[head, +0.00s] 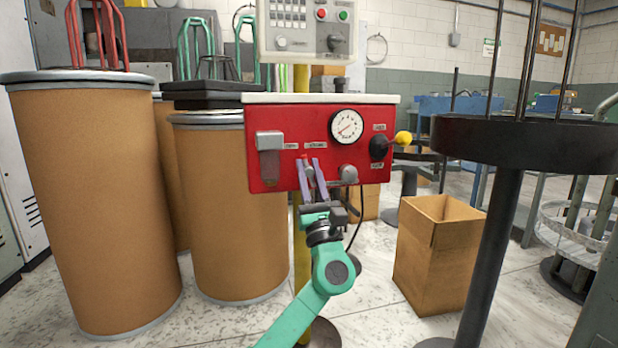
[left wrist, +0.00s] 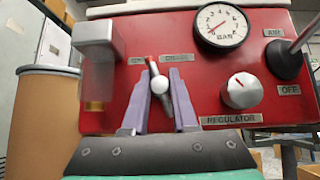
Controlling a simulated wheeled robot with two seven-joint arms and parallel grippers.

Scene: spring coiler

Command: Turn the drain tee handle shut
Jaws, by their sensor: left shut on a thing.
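In the head view the gripper (head: 312,173) reaches up to the panel from below. My right gripper is not in view.
The panel also carries a pressure gauge (head: 346,127), a regulator knob (left wrist: 241,90), a yellow-tipped air lever (head: 403,138) and a clear-and-grey filter bowl (head: 270,160) left of the handle. Brown drums (head: 90,200) stand left. An open carton (head: 435,255) and black stand (head: 490,220) are right.

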